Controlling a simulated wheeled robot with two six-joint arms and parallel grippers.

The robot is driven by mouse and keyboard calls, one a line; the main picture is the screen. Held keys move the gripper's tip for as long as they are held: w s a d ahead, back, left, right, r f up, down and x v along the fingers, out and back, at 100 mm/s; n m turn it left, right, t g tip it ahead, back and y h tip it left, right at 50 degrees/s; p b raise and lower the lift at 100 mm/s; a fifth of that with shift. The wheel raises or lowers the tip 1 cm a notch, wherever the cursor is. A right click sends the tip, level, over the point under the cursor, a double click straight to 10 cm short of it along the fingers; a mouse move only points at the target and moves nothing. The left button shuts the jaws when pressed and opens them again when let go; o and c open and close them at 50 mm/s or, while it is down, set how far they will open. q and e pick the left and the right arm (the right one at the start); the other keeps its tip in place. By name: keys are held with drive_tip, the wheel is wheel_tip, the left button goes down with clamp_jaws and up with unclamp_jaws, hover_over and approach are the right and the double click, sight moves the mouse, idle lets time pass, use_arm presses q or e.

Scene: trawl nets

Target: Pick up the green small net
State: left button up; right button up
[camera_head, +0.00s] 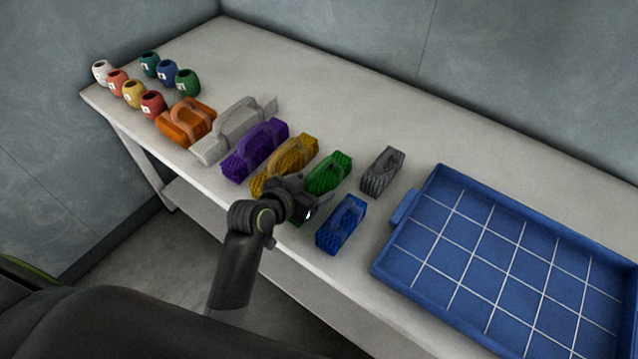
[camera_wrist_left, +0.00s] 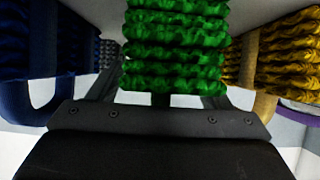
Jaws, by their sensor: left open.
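The green small net (camera_head: 329,172) stands on the table between the yellow net and the blue net. It is a ridged green bundle with a handle. My left gripper (camera_head: 306,201) is at its near end, low over the table, and covers part of it in the head view. In the left wrist view the green net (camera_wrist_left: 176,45) fills the top middle, directly in front of the gripper. The left gripper is open; its fingertips are mostly hidden behind the net. Whether they touch the net cannot be told. My right gripper is not in view.
A yellow net (camera_head: 284,164) is close on the left, with purple (camera_head: 254,150), light grey (camera_head: 236,130) and orange (camera_head: 185,122) ones beyond. A blue net (camera_head: 341,224) is close on the right, a dark grey one (camera_head: 382,172) behind. A blue gridded tray (camera_head: 398,212) lies right; small numbered pots (camera_head: 152,104) stand far left.

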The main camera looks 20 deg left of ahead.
use_arm(q)
drive_tip(key=shift+w+d+f, duration=0.2)
drive_tip(key=shift+w+f, duration=0.15)
drive_tip(key=shift+w, duration=0.25)
